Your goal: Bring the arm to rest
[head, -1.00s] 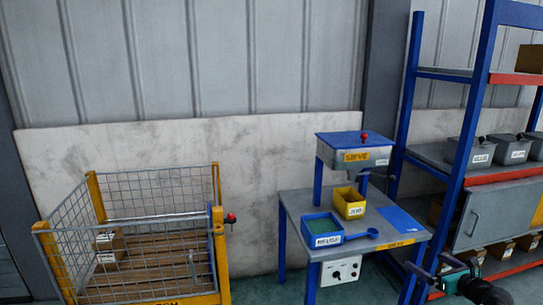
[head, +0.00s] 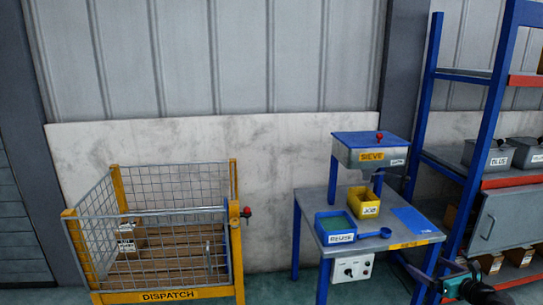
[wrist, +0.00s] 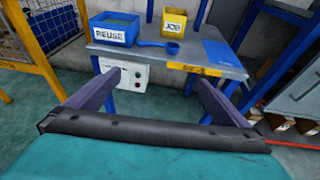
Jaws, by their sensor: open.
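My gripper (wrist: 153,80) shows in the wrist view with its two dark fingers spread wide and nothing between them. It points toward the sieve table and is apart from it. In the head view my gripper and wrist (head: 462,278) show only in part at the lower right, in front of the shelf rack. The sieve table (head: 312,210) stands right of centre. On it are a blue REUSE box (head: 340,238), a yellow JOB box (head: 369,209) and a blue scoop (head: 384,232).
A yellow-framed DISPATCH cage (head: 168,295) with a carton (head: 128,240) inside stands at the left. The sieve (head: 371,155) rises at the table's back. A blue shelf rack (head: 478,150) with grey bins is at the right. Open floor (head: 270,285) lies between cage and table.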

